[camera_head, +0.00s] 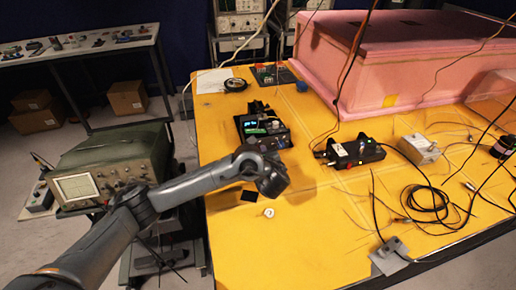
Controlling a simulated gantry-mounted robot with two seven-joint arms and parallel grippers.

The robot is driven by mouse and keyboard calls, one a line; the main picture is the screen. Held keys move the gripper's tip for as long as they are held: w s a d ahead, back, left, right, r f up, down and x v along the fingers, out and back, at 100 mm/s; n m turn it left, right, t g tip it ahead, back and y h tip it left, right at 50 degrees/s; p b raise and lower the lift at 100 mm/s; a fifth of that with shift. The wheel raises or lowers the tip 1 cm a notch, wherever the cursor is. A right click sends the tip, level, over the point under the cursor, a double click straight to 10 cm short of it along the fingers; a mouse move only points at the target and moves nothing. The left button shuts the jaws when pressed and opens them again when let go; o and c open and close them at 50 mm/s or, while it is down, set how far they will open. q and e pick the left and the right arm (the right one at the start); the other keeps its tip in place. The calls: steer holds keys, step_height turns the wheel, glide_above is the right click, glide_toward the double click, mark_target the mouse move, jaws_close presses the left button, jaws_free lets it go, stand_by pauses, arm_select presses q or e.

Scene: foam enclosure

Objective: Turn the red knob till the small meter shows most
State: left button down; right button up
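My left arm comes in from the lower left, and its dark end with the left gripper (268,176) is over the left part of the yellow table; its fingers cannot be made out. Just behind it stands a small black device (262,128) with a lit blue-green display and a pale knob. A round dark dial (235,84) lies at the back left and may be the small meter. My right gripper is not in view.
A large pink foam enclosure (390,60) fills the table's back right. A grey box (419,149), loose black cables (428,205) and a metal plate (391,250) lie at right. A green oscilloscope (110,165) stands left. The table's front middle is mostly clear.

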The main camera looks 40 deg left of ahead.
arm_select(q)
steer(key=m+g+p, duration=0.1)
steer(key=p, duration=0.2)
steer(key=m+g+y+p, duration=0.1)
steer(key=m+p, duration=0.1)
steer(key=p, duration=0.2)
steer(key=shift+w+d+r, duration=0.15)
steer(key=shift+w+r, duration=0.05)
steer(key=shift+r, duration=0.1)
steer(key=shift+d+f+m+g+y+p, duration=0.1)
steer(key=shift+f+m+g+y+p, duration=0.15)
steer(key=shift+m+p, duration=0.35)
steer(key=shift+f+m+g+y+p, duration=0.15)
steer(key=shift+m+y+p, duration=0.25)
steer(key=shift+p, duration=0.35)
steer(key=c, duration=0.9)
jaws_free()
steer(key=shift+r, duration=0.1)
steer(key=p+v, duration=0.4)
steer(key=v, duration=0.4)
steer(key=shift+d+r, duration=0.3)
steer(key=shift+s+d+r+p, duration=0.15)
steer(key=shift+s+d+p, duration=0.15)
steer(key=shift+d+p, duration=0.4)
steer(key=shift+s+d+p, duration=0.2)
steer(key=shift+p, duration=0.15)
